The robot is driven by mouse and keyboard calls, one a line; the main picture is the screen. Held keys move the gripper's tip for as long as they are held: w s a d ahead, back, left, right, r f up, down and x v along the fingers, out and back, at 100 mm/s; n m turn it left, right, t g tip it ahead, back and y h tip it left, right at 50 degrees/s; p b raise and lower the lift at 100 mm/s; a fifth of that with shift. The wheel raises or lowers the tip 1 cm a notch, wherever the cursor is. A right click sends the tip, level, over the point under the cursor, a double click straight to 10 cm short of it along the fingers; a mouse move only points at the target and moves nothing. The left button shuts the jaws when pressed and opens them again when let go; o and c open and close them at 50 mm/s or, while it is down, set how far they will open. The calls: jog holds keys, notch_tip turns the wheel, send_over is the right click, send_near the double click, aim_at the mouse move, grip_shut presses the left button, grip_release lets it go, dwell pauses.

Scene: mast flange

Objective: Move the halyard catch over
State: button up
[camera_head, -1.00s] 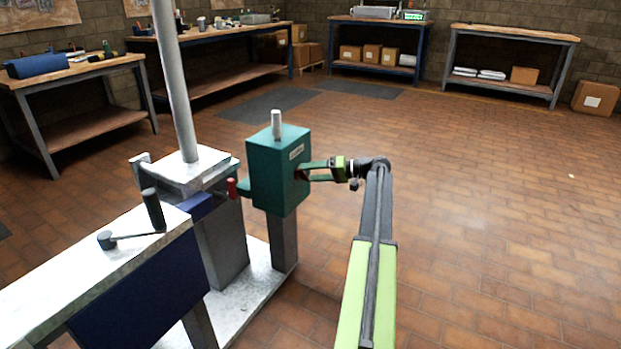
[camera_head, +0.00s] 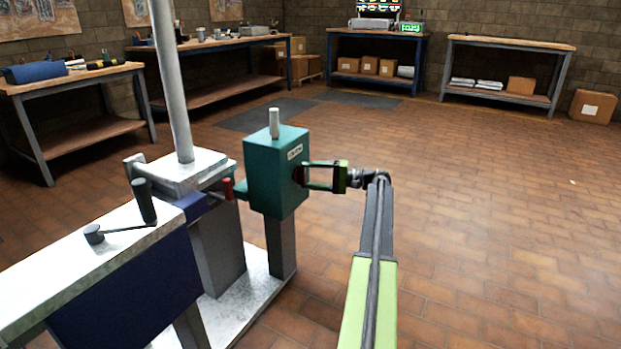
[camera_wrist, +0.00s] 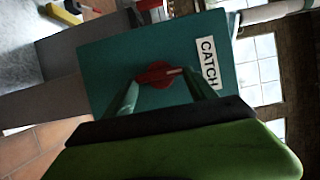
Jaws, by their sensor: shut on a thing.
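The halyard catch is a teal box (camera_head: 272,185) on a grey post, with a white label; in the wrist view the label (camera_wrist: 208,62) reads CATCH. A red knob (camera_wrist: 155,73) with a pale pointer line sits on the box's face in the wrist view. In the head view the knob (camera_head: 298,175) is mostly hidden at the box's right side. My gripper (camera_head: 306,175) reaches the box from the right. Its two green fingers, also in the wrist view (camera_wrist: 160,85), are shut on the red knob, one on each side.
A pale mast (camera_head: 172,90) rises from a block left of the box. A red-handled part (camera_head: 227,189) sits between them. A bench with a dark crank handle (camera_head: 144,201) stands at the front left. The tiled floor to the right is clear.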

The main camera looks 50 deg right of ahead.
dwell(0.3)
jog(key=o, duration=1.4)
jog(key=shift+c, duration=0.2)
jog(key=v, duration=1.7)
jog(key=shift+s+d, duration=0.15)
jog(key=shift+d, duration=0.05)
jog(key=shift+f, duration=0.1)
